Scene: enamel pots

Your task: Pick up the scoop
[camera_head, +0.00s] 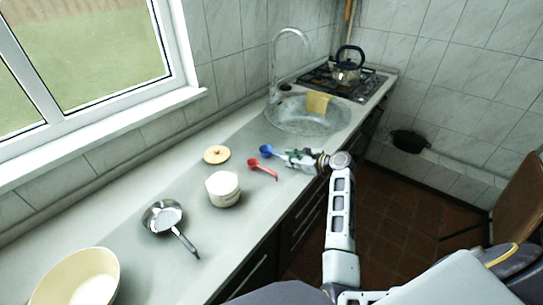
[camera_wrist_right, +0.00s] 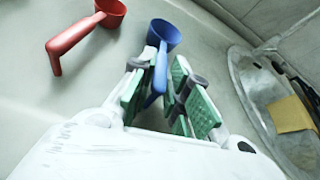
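A blue scoop (camera_head: 266,151) lies on the counter, and a red scoop (camera_head: 262,169) lies just nearer the front. My right gripper (camera_head: 284,156) is low over the counter at the blue scoop's handle. In the right wrist view the blue scoop (camera_wrist_right: 163,36) has its handle between the green-padded fingers of my right gripper (camera_wrist_right: 160,68). The fingers are apart, with a gap beside the handle. The handle's end is partly hidden by the gripper. The red scoop (camera_wrist_right: 80,38) lies clear to the left there. My left gripper is not in view.
A white pot (camera_head: 223,189), a wooden lid (camera_head: 216,155), a steel pan (camera_head: 165,216) and a cream bowl (camera_head: 79,279) stand on the counter (camera_head: 125,240). A sink (camera_head: 300,118) with a yellow cloth (camera_head: 317,104) lies beyond my right gripper. A kettle (camera_head: 346,72) stands on the stove.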

